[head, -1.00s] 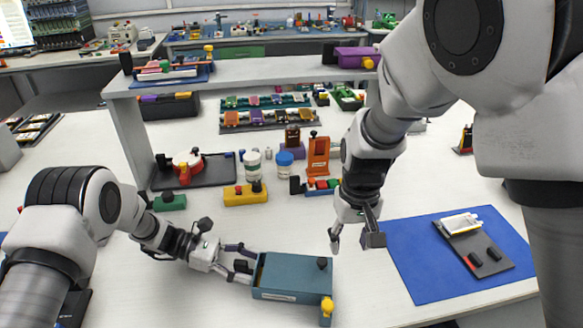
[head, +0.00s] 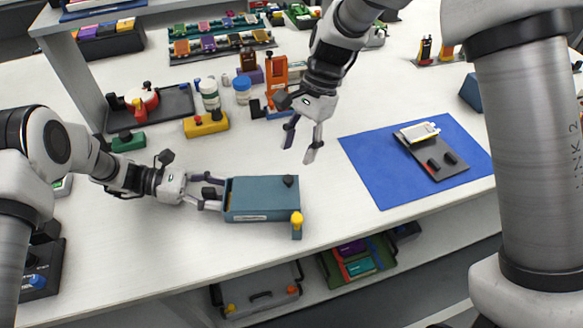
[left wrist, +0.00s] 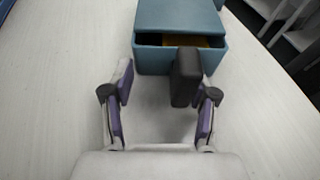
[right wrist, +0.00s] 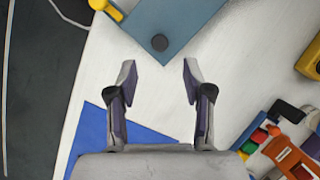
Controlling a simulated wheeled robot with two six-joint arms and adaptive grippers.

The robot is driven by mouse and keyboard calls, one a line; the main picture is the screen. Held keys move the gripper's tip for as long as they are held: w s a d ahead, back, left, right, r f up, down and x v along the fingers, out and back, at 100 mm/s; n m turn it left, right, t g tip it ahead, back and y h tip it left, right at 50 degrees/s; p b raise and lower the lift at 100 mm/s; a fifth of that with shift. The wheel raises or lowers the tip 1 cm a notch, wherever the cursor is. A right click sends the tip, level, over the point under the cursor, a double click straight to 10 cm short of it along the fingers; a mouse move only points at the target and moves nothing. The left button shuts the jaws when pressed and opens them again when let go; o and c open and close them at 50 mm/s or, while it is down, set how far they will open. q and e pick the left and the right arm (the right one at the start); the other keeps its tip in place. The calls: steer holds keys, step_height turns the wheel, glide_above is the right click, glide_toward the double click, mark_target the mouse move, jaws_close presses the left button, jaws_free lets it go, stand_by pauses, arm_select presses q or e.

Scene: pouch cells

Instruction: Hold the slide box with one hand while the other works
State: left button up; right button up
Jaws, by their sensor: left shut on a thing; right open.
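The slide box (head: 262,190) is a blue-grey box lying on the white table, with a yellow knob (head: 296,218) at its right front corner and a dark knob on top. In the left wrist view the box (left wrist: 180,18) has an open slot with brown inside and a dark handle (left wrist: 185,77) between the fingers (left wrist: 166,90). My right gripper (head: 299,147) is open and empty, above the table behind the box's right end. The box also shows ahead of it in the right wrist view (right wrist: 185,22).
A blue mat (head: 372,178) at the right carries a grey board (head: 437,163) with a silver-white pouch cell (head: 418,132). Behind the box stand a yellow block (head: 206,124), jars (head: 210,95) and an orange stand (head: 276,78). The table's front edge runs close before the box.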

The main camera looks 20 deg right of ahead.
mark_target(290, 177)
steer(key=x, duration=0.6)
steer(key=shift+f, duration=0.1)
jaws_close()
steer(key=shift+w+a, duration=0.15)
steer(key=shift+a, duration=0.4)
steer(key=shift+w+a, duration=0.15)
steer(key=shift+a, duration=0.45)
jaws_free()
steer(key=v, duration=1.2)
steer(key=shift+d, duration=0.2)
